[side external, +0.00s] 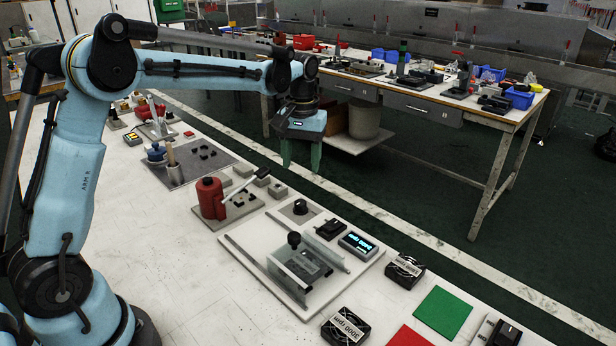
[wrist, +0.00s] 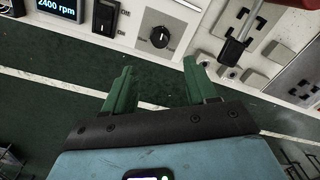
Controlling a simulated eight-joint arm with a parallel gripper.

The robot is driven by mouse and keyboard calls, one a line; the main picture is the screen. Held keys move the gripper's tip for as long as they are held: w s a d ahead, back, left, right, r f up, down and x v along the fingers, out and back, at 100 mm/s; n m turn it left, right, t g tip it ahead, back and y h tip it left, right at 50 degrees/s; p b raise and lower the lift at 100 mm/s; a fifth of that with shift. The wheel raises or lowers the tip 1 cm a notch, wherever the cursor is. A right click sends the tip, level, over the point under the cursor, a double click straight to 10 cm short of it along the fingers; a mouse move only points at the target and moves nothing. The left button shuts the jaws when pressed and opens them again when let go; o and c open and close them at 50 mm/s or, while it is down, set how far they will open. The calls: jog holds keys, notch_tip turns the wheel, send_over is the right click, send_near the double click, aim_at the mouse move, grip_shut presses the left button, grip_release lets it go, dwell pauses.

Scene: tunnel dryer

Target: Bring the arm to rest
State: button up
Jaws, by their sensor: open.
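My gripper (side external: 302,157) hangs from the blue arm, beyond the far edge of the white bench in the side external view. Its two green fingers point down and are apart, with nothing between them. In the wrist view the open fingers of my gripper (wrist: 160,85) stand over the dark green floor. The bench edge with a black dial (wrist: 159,37) on a grey plate lies just past the fingertips. The dial (side external: 300,207) also shows in the side external view, below my gripper.
A white board with a clear-sided fixture (side external: 300,268) and a lit display (side external: 358,244) lies on the bench. A red bottle-shaped device (side external: 211,198) stands left of it. Two black fans (side external: 404,269) and a green square (side external: 443,311) lie nearer. Another cluttered table (side external: 437,95) stands behind.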

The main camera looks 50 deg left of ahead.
jog(key=shift+r, duration=0.75)
jog(key=s+d+m+t, duration=0.3)
jog(key=s, duration=0.6)
jog(key=s+d+m+t, duration=0.3)
jog(key=s+t, duration=0.1)
jog(key=s, duration=0.5)
jog(key=shift+d+f, duration=0.15)
jog(key=shift+f, duration=0.1)
